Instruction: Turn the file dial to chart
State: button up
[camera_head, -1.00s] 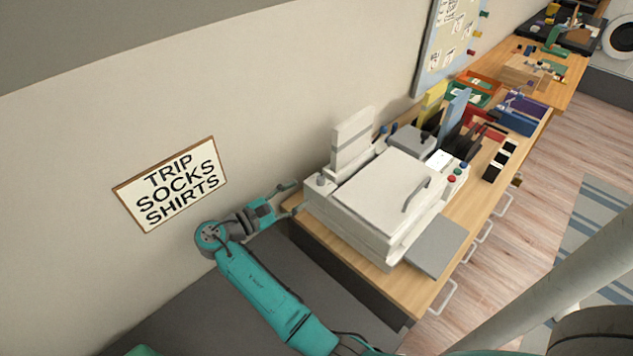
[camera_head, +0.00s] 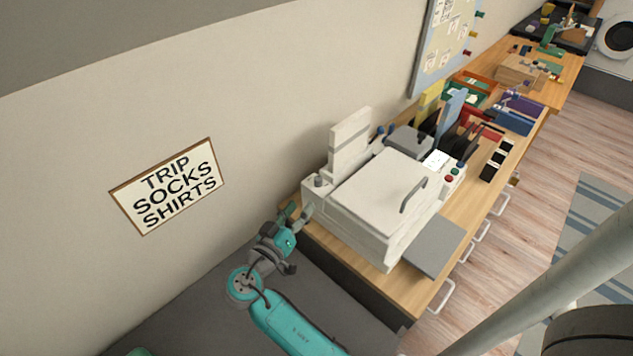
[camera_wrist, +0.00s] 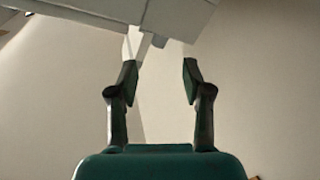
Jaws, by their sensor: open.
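A white printer-like machine (camera_head: 372,210) stands on the wooden desk. A small grey round knob (camera_head: 319,181) sits at its left corner; it may be the file dial, but no label or setting is readable. My gripper (camera_head: 298,213) is beside the machine's left end, below and left of this knob. In the wrist view, my gripper (camera_wrist: 160,75) has its two dark fingers spread with nothing between them. The pale machine body (camera_wrist: 95,14) crosses the top of that view, with a narrow pale part near the fingertips. I cannot tell whether the fingers touch it.
The wall sign (camera_head: 168,187) reads TRIP SOCKS SHIRTS. A grey flat panel (camera_head: 434,246) lies at the machine's front. Coloured trays, folders and a black-and-white strip (camera_head: 497,160) occupy the desk further back. The wall runs close behind the machine.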

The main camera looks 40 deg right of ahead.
aim_at(317, 182)
jog(key=w+d+m, duration=0.1)
jog(key=d, duration=0.2)
jog(key=w+d+m+t, duration=0.1)
jog(key=d, duration=0.2)
jog(key=w+d+m, duration=0.1)
jog(key=d+m, duration=0.1)
jog(key=d, duration=0.1)
jog(key=shift+d+r, duration=0.2)
jog(key=shift+r, duration=0.2)
grip_shut()
